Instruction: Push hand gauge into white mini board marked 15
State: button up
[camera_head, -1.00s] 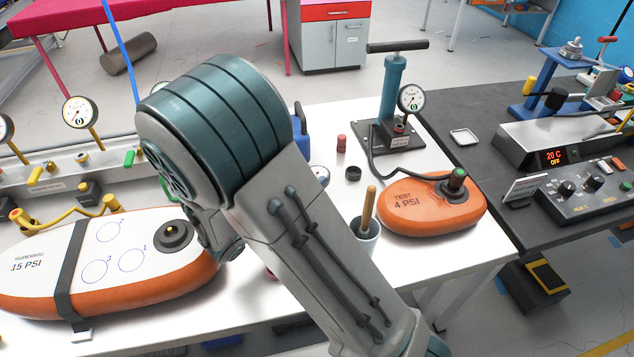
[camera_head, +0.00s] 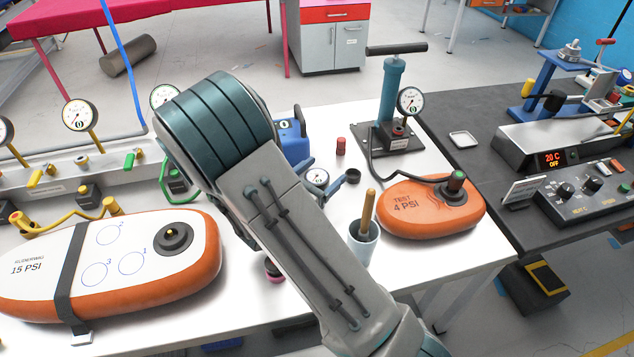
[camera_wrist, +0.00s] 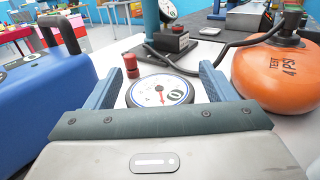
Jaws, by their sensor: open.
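The white mini board marked 15 PSI (camera_head: 45,250), with orange sides, lies at the left of the white table in the head view. A black round valve (camera_head: 174,237) sits near its right end, and a dark strap crosses it. The hand gauge (camera_head: 317,179), with a round white dial, is on the table near the middle. In the wrist view its dial (camera_wrist: 160,91) faces up between the fingers. My gripper (camera_wrist: 162,74) is open, one blue-grey finger on each side of the gauge, with no clear grip on it. The gauge's lower part is hidden.
An orange board marked TEST 4 PSI (camera_head: 420,208) lies to the right, joined by hose to an upright pump (camera_head: 391,95). A cup with a wooden handle (camera_head: 364,244) stands nearby. A blue box (camera_head: 293,140) is left of the gauge, a red cylinder (camera_head: 340,146) behind it.

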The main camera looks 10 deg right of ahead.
jog(key=c, duration=1.1)
jog(key=shift+r, duration=0.15)
